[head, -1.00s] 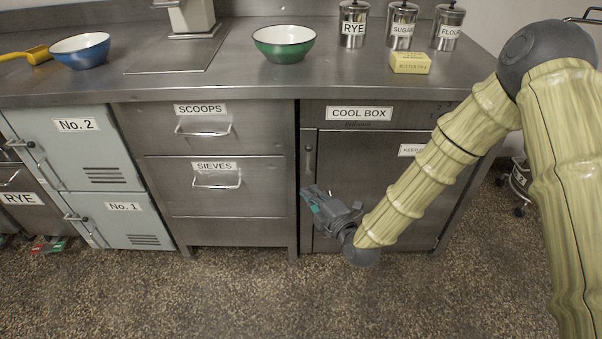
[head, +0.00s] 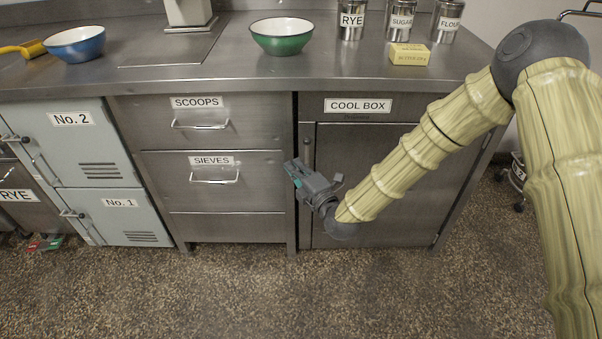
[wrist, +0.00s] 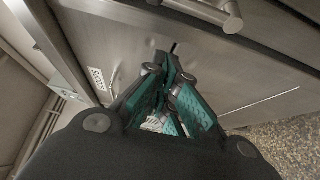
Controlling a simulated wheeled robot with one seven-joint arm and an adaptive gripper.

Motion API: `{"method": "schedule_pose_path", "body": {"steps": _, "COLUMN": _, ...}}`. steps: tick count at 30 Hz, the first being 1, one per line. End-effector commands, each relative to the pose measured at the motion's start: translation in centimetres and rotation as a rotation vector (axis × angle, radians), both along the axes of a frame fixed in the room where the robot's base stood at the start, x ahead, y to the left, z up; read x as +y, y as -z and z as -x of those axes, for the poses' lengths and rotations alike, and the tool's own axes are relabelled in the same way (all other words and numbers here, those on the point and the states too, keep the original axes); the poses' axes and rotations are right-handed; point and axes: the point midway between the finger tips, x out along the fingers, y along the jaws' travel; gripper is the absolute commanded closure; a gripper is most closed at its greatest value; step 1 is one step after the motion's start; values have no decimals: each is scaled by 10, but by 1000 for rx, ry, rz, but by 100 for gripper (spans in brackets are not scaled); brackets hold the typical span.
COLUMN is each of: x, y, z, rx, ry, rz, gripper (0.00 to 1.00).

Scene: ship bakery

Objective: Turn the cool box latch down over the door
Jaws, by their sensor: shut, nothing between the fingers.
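The cool box door (head: 405,215) is a grey steel panel under the COOL BOX label (head: 358,106) in the head view. It looks closed. A small upright latch (head: 307,147) shows at the door's upper left edge, on the frame; its exact angle is too small to tell. My gripper (head: 291,168) is below and left of the latch, in front of the post between drawers and cool box, with its fingers pointing up and left. In the wrist view my gripper (wrist: 168,72) has its teal-padded fingers together and empty. My arm covers part of the door.
The SCOOPS drawer (head: 251,133) and SIEVES drawer (head: 255,195) are left of my gripper, with protruding bar handles. A drawer handle (wrist: 210,12) also shows in the wrist view. Bowls, tins and a yellow butter block (head: 408,54) stand on the counter. The floor in front is clear.

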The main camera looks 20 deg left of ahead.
Motion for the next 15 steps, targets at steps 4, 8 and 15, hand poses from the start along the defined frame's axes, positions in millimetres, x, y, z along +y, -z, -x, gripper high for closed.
{"method": "schedule_pose_path", "body": {"steps": 4, "x": 18, "y": 1, "z": -17, "rx": 1, "ry": 1, "rz": -2, "gripper": 100}}
{"method": "schedule_pose_path", "body": {"steps": 8, "x": 34, "y": 1, "z": -33, "rx": -1, "ry": 1, "rz": -2, "gripper": 100}}
{"method": "schedule_pose_path", "body": {"steps": 15, "x": 22, "y": 1, "z": -48, "rx": 1, "ry": 2, "rz": -1, "gripper": 100}}
